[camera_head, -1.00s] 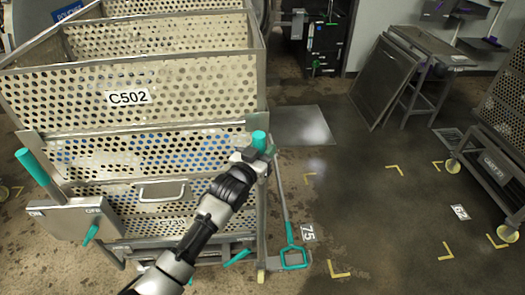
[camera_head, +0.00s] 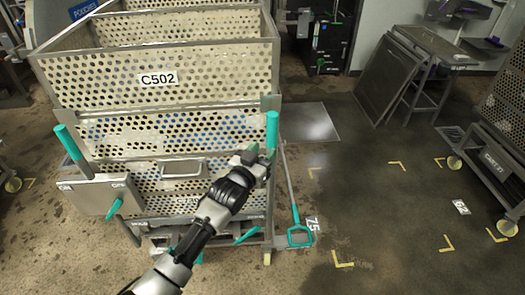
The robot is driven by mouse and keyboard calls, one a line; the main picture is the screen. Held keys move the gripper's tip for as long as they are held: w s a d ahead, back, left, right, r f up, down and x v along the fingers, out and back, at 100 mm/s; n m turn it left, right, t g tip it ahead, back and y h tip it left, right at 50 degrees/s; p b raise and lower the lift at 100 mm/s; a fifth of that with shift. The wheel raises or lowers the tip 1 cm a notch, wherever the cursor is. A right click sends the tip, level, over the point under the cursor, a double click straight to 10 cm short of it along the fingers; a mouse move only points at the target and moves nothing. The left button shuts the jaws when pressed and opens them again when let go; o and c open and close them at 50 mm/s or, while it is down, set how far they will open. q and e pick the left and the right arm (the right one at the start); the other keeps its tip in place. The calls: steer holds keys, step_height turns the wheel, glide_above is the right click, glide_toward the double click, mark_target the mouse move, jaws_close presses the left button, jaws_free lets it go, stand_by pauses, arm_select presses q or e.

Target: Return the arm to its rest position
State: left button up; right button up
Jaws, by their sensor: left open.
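My left arm comes in from the bottom, and my left gripper (camera_head: 258,155) is open, with nothing seen between its fingers. It is at the right front corner of the perforated metal cart labelled C502 (camera_head: 225,88). In the picture it lies just below and left of an upright teal handle (camera_head: 272,130); I cannot tell whether they touch. A second teal handle (camera_head: 68,143) rises at the cart's left side above a grey box (camera_head: 85,197). My arm hides part of the cart's lower front. My right gripper is out of view.
Another cart (camera_head: 490,165) stands at the right edge. A metal table (camera_head: 430,45) is at the back. Floor with yellow corner marks is clear between.

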arm_select(q)
steer(key=s+a+f+n+g+y, duration=0.15)
steer(key=s+a+f, duration=0.35)
steer(key=f, duration=0.7)
steer(key=s+a+f+n+g+y, duration=0.1)
steer(key=s+a+f+g+y, duration=0.15)
steer(key=s+a+f, duration=0.65)
steer(key=s+f+n+g+y, duration=0.1)
steer(key=s+f+g+y, duration=0.15)
steer(key=f, duration=1.15)
steer(key=s+a+f+g+y, duration=0.1)
steer(key=s+a+f, duration=0.3)
steer(key=s, duration=0.8)
steer(key=s+a+f+g+y, duration=0.1)
steer(key=s+a+f+g, duration=0.3)
steer(key=s, duration=0.9)
steer(key=s+a+f+g+y, duration=0.1)
steer(key=s+a+f+g, duration=0.1)
steer(key=s+a+f, duration=0.4)
steer(key=s+f+n, duration=0.1)
steer(key=s+f, duration=0.2)
steer(key=s, duration=0.4)
steer(key=shift+y, duration=0.35)
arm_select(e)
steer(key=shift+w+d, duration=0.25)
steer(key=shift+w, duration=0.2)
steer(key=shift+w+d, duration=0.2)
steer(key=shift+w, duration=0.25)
